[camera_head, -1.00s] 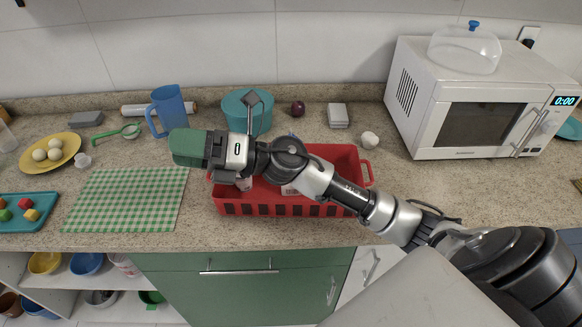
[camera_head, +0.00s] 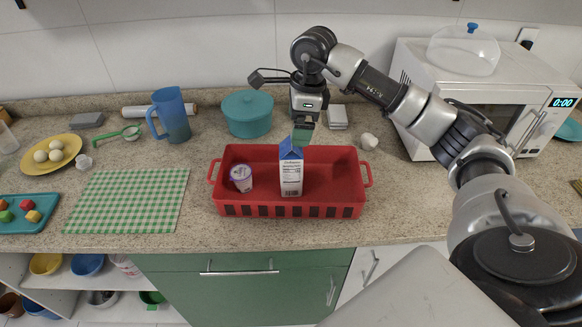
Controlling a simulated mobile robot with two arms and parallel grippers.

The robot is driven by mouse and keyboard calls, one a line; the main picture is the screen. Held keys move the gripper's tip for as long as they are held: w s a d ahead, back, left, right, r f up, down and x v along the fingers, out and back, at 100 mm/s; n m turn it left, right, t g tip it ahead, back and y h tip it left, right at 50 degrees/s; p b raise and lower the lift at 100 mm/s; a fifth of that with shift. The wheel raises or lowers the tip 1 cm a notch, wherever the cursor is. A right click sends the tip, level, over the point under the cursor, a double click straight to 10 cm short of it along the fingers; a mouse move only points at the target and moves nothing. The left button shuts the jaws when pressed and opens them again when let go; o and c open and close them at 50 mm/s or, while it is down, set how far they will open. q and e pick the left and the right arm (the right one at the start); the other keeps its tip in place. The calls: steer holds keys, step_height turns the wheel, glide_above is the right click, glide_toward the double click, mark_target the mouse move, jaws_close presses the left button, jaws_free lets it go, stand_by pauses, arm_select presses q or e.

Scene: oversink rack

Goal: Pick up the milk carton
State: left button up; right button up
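The milk carton (camera_head: 291,176), white with a blue top, stands upright in the red basket (camera_head: 337,211). My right gripper (camera_head: 302,136) comes in from the right and points down, with its green fingertips at the carton's top. From this side I see only one face of the fingers, so I cannot tell whether they are open, shut or touching the carton. My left gripper is not in view.
A small yogurt cup (camera_head: 241,178) stands in the basket, left of the carton. A teal pot (camera_head: 247,116) and a blue pitcher (camera_head: 171,115) stand behind. The microwave (camera_head: 483,125) is at the right. The basket's right part is empty.

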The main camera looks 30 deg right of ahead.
mark_target(291, 166)
steer(key=shift+a+f, duration=0.1)
steer(key=shift+f, duration=0.65)
steer(key=shift+w+a+f+p, duration=0.1)
steer(key=shift+w+f+p, duration=0.05)
steer(key=shift+f+p, duration=0.2)
steer(key=f, duration=0.1)
steer(key=f+p, duration=0.1)
steer(key=w+f, duration=0.1)
steer(key=shift+a+f+p, duration=0.2)
steer(key=shift+a+p, duration=0.1)
steer(key=shift+a, duration=0.1)
steer(key=shift+f, duration=0.45)
jaws_close()
steer(key=shift+r, duration=0.15)
